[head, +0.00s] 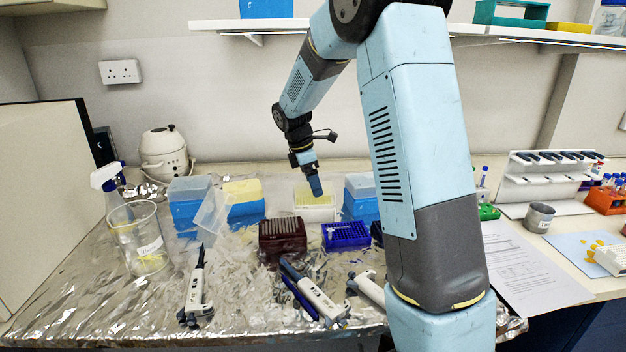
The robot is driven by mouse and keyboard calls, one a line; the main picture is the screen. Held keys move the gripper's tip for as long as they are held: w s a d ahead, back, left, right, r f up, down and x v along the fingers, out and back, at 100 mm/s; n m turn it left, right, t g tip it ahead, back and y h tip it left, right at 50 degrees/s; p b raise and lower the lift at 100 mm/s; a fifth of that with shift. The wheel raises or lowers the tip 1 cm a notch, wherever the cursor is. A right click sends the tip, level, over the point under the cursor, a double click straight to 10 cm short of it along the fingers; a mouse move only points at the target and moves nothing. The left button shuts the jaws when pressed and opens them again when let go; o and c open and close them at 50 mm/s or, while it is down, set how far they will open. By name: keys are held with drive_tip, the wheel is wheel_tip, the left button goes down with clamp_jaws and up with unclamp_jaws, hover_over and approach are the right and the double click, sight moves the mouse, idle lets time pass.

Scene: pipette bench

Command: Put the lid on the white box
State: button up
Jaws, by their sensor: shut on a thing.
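The white box (317,215) stands on the foil-covered bench near the middle, behind the dark red and blue racks. A pale yellowish, see-through lid (300,199) shows at its top; I cannot tell whether it sits fully down or is slightly above the rim. My gripper (316,190) points down from above, with its blue fingers shut on the lid near its middle. The fingers hide part of the lid. The contact itself is small and hard to make out.
Blue boxes (185,212) stand left and right of the white box. A clear tilted panel (212,213) leans at the left. A dark red rack (282,241), a blue rack (346,237) and pipettes (314,293) lie in front. A glass beaker (137,240) stands far left.

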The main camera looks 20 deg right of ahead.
drive_tip(key=shift+f, duration=0.3)
drive_tip(key=shift+s+f, duration=0.1)
drive_tip(key=shift+f, duration=0.15)
drive_tip(key=c, duration=0.3)
drive_tip(key=shift+s+f, duration=0.1)
drive_tip(key=shift+f, duration=0.3)
drive_tip(key=shift+c, duration=0.7)
drive_tip(key=o, duration=1.2)
drive_tip(key=shift+c, duration=0.2)
drive_tip(key=shift+o, duration=0.5)
drive_tip(key=shift+w, duration=0.2)
drive_tip(key=shift+r, duration=0.2)
